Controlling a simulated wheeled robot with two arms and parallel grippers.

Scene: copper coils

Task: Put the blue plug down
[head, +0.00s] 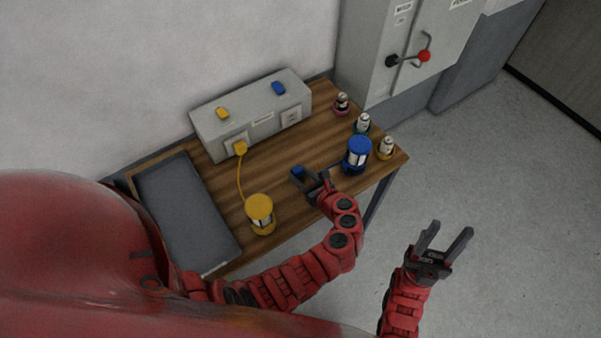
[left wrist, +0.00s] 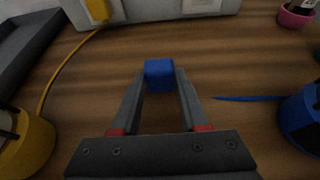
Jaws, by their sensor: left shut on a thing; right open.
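The blue plug (head: 298,171) is between the fingertips of my left gripper (head: 308,180), over the wooden table. In the left wrist view the blue plug (left wrist: 159,75) shows as a small blue block, with a finger of my left gripper (left wrist: 160,92) on each side. I cannot tell whether the plug touches the table. A blue coil (head: 358,154) stands to the right of the gripper, and a blue cord (left wrist: 245,98) comes from its side. My right gripper (head: 446,245) is open and empty, over the floor to the right of the table.
A grey socket box (head: 252,119) stands along the back, with a yellow plug (head: 240,148) in its left socket. Its cord runs to a yellow coil (head: 260,213). A dark grey tray (head: 187,212) lies at left. Several small coloured-base items, including a pink one (head: 342,103), stand at right.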

